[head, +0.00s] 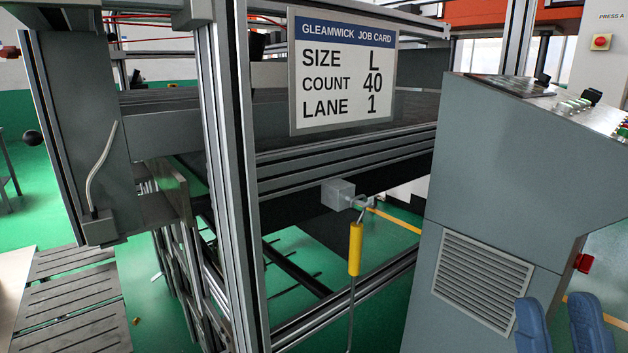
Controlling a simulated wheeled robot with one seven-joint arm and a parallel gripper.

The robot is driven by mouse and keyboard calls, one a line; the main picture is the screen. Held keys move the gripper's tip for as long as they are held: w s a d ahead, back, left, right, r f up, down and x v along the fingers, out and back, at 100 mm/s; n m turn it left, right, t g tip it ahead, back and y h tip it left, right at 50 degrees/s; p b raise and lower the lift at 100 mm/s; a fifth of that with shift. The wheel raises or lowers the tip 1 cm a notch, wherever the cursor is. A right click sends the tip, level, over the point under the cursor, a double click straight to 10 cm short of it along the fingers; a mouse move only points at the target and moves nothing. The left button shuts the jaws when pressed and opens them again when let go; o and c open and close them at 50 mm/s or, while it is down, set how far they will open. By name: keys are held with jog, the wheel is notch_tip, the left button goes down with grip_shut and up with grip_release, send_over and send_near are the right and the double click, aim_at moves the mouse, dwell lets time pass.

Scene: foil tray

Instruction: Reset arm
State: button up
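My gripper (559,312) shows at the bottom right edge as two blue rounded fingers, cut off by the frame. The fingers stand apart with a gap between them, and I see nothing held in the gap. The gripper is in front of the grey control console (500,190), near its louvred vent (482,280). The rest of my arm is out of view. No foil tray can be made out.
An aluminium-framed machine (222,170) fills the middle, with a job card (342,72) reading size L, count 40, lane 1. A yellow handle (355,248) hangs below a grey box (337,194). Slatted grey panels (75,300) lie at lower left over green floor.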

jog(key=s+f+m+g+h, duration=0.1)
jog(key=s+f+g, duration=0.6)
jog(key=s, duration=0.5)
jog(key=s+d+f+m+g+h, duration=0.1)
jog(key=s+f+g, duration=0.5)
jog(key=s+f, duration=0.6)
jog(key=shift+s+f+m+g, duration=0.15)
jog(key=shift+s+m+g, duration=0.3)
jog(key=shift+m, duration=0.15)
jog(key=shift+d, duration=0.1)
